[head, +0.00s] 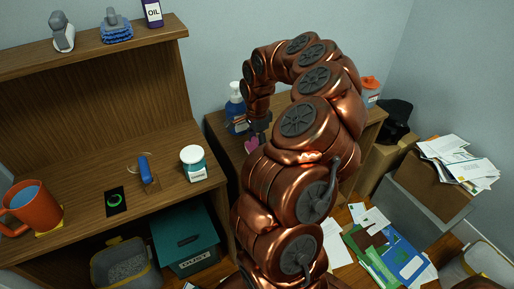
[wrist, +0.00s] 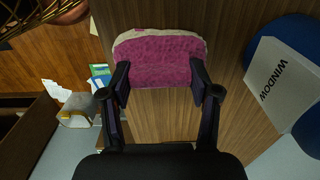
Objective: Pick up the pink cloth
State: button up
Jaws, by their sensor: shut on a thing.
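The pink cloth (wrist: 158,48) shows in the wrist view as a fuzzy pink pad with a pale cream edge along its far side. My gripper (wrist: 160,80) has one finger at each side of its near end and is shut on it. Wood-grain surface shows behind the cloth; I cannot tell how far above it the cloth is. In the head view only a small pink bit of the cloth (head: 251,145) shows below my gripper, with the rest hidden by my arm.
A blue bottle labelled WINDOW (wrist: 280,82) stands close to the right of the cloth in the wrist view; the head view shows it (head: 237,107) too. A white-and-teal jar (head: 193,163) and an orange mug (head: 33,207) stand on the left desk (head: 80,222). Papers (head: 395,255) lie at lower right.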

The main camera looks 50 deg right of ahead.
aim_at(257, 141)
jog(key=shift+r+b, duration=0.55)
jog(key=shift+r, duration=1.15)
jog(key=s+a+r+b, duration=0.1)
jog(key=s+a+b, duration=0.2)
jog(key=s+a, duration=0.6)
jog(key=s, duration=0.3)
jog(key=shift+s+a+r+b, duration=0.3)
jog(key=shift+s, duration=0.1)
